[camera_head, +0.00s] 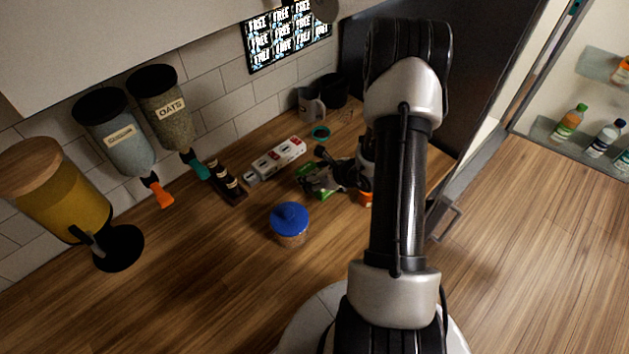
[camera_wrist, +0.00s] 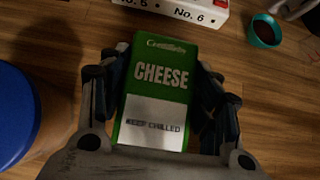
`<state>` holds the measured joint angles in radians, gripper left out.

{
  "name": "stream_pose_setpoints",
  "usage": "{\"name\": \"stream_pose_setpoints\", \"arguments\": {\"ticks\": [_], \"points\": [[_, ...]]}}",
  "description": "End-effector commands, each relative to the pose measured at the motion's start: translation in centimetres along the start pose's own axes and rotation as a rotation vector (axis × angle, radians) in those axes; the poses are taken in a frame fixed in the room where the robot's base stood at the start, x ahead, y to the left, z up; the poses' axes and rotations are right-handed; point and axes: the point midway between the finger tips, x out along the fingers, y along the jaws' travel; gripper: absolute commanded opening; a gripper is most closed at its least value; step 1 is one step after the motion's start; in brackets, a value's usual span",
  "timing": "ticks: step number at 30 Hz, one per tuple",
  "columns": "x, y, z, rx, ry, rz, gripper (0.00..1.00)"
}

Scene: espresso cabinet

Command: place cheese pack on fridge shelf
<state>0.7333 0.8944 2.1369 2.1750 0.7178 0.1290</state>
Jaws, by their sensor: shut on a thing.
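The green cheese pack (camera_wrist: 160,75), with a white lower label, stands between the two fingers of my gripper (camera_wrist: 158,95) in the wrist view. The fingers are shut on its sides. In the head view the pack (camera_head: 322,184) shows as a small green patch beside my gripper (camera_head: 335,170), over the wooden counter. I cannot tell whether it touches the counter. The fridge stands open at the far right, and its lower shelf (camera_head: 545,132) holds several bottles. My gripper is well to the left of that shelf.
A blue-lidded jar (camera_head: 290,220) stands close to my gripper. Beyond it lie a white numbered box (camera_head: 276,160) and a small teal cup (camera_head: 320,133). A dark rack (camera_head: 226,184) and grain dispensers (camera_head: 160,105) line the wall. The front counter is clear.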

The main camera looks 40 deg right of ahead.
Motion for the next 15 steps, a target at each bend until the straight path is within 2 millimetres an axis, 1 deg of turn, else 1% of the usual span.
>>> {"name": "stream_pose_setpoints", "arguments": {"ticks": [1,6,12,15], "points": [[-1.2,-0.1,1.4,-0.005,-0.006,-0.004,0.22],[-4.7,-0.1,4.9,-0.006,-0.007,-0.004,0.22],[-8.2,-0.1,8.3,-0.005,-0.005,-0.003,0.22],[-9.5,-0.1,9.6,-0.004,-0.004,-0.003,0.22]]}}
